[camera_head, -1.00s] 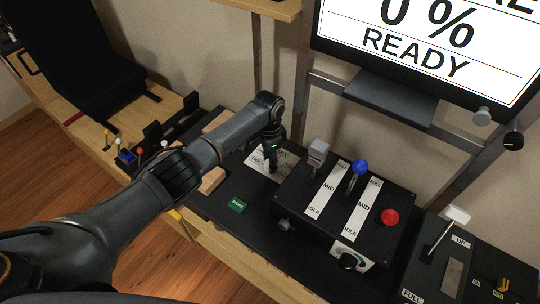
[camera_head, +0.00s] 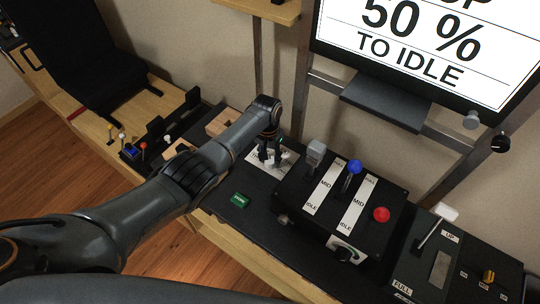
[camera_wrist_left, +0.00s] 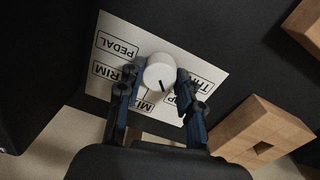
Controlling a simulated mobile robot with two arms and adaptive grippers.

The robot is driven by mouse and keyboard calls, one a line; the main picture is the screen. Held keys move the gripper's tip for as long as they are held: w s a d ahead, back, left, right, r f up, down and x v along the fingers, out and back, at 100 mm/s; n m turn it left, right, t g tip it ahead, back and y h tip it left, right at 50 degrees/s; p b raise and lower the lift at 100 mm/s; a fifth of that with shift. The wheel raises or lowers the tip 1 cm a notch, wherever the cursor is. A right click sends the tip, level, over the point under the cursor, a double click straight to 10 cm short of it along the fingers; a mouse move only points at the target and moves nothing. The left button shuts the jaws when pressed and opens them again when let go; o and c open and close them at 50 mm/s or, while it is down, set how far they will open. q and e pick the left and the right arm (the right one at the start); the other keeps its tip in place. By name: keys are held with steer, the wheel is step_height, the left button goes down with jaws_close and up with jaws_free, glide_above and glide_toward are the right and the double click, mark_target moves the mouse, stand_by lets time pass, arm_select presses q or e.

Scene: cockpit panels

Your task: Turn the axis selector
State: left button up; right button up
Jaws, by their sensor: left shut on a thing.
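The axis selector is a round white knob (camera_wrist_left: 159,69) with a short dark pointer line. It stands on a white label plate (camera_wrist_left: 130,32) marked PEDAL, TRIM, MIX and other partly hidden words. In the left wrist view my left gripper (camera_wrist_left: 154,88) has one dark-blue finger on each side of the knob and is shut on it. The right gripper is not in view.
Right of the plate stands a black box with a grey lever (camera_head: 316,150), a blue-topped lever (camera_head: 355,167) and a red button (camera_head: 381,214). Wooden blocks (camera_wrist_left: 262,132) are close to the gripper. The screen (camera_head: 420,40) reads "50 %" and "TO IDLE".

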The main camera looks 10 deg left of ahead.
arm_select(q)
steer(key=shift+n, duration=0.3)
steer(key=o, duration=1.2)
steer(key=r, duration=1.2)
steer(key=shift+a, duration=0.3)
steer(key=shift+f, duration=0.15)
